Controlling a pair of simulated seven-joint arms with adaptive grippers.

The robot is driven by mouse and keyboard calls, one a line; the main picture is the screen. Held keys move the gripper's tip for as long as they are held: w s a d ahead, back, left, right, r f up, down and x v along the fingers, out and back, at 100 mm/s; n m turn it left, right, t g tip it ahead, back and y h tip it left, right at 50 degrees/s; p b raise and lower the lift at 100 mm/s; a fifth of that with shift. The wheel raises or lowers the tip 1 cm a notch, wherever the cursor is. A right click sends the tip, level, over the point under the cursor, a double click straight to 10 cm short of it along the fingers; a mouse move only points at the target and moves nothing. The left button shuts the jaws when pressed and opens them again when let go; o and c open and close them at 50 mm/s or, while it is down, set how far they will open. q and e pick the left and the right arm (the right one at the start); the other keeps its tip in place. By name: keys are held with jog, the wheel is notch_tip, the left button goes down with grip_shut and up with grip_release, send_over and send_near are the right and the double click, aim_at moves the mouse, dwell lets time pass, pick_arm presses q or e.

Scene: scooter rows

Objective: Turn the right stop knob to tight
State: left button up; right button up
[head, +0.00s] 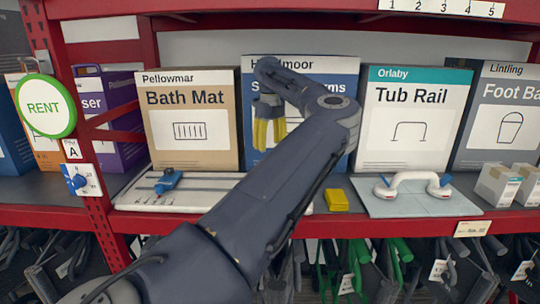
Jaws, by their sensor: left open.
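A white slotted board (140,200) lies on the shelf before the Bath Mat box, with small marks along its front. A blue stop with a knob (168,180) sits on its left part. My left arm crosses in front of the board's right part, so any stop knob there is hidden. I cannot tell which way a right stop knob is turned. My left gripper (268,132) hangs fingers down in front of the blue Hazelmoor box, above and right of the visible stop. Its yellow fingers are open, with nothing seen between them. My right gripper is out of view.
A yellow block (336,200) lies right of my arm. A white tub rail (412,184) rests on a pale plate. Boxes stand close behind; a red shelf edge runs in front.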

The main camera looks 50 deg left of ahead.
pick_arm(q)
jog(key=shift+r, duration=0.85)
jog(key=shift+s+a, duration=0.1)
